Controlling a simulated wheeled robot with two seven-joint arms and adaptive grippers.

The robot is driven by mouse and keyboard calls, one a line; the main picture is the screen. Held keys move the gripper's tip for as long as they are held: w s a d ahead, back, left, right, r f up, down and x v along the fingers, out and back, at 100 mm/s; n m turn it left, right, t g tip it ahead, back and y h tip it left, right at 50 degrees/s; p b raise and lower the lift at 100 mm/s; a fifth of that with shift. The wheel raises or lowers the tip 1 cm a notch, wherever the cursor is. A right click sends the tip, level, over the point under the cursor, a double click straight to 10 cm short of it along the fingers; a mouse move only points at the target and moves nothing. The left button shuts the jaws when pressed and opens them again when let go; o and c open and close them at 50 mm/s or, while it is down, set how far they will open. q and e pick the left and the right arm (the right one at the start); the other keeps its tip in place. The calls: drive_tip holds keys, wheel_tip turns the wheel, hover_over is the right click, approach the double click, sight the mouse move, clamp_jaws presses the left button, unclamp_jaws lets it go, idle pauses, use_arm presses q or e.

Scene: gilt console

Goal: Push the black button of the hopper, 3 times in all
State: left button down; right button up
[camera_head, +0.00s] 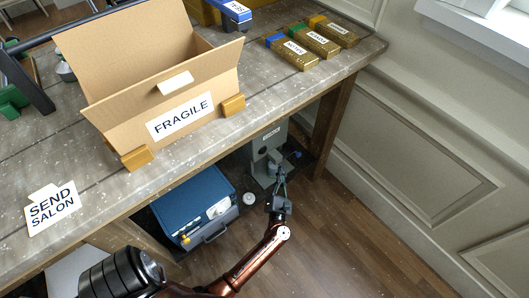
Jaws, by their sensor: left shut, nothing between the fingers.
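A grey box-shaped device (262,146), which looks like the hopper, stands under the table at the right, with a small unreadable label and a dark round spot on its front. I cannot tell whether that spot is the black button. My left gripper (281,174) reaches up from below, its fingers shut and empty, right in front of the device's lower part. I cannot tell whether the fingertips touch it. Part of the device's lower front is hidden behind the gripper. My right gripper is not in view.
The wooden table (95,185) overhangs the device. On it stand an open FRAGILE carton (125,95) and gold boxes (291,51). A blue case (195,203) and a white round object (249,198) sit left of my gripper. Floor (345,235) to the right is clear.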

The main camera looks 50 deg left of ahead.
use_arm(q)
drive_tip(key=a, duration=0.8)
drive_tip(key=shift+w+a, duration=0.2)
drive_tip(key=shift+w, duration=0.15)
drive_tip(key=shift+a, duration=0.15)
idle(1.0)
drive_tip(key=shift+a, duration=0.25)
drive_tip(key=shift+a, duration=0.4)
idle(0.6)
idle(0.4)
drive_tip(key=shift+d, duration=0.8)
drive_tip(key=shift+d, duration=0.15)
drive_tip(key=d, duration=0.4)
drive_tip(key=shift+s+d, duration=0.2)
drive_tip(key=shift+d, duration=0.15)
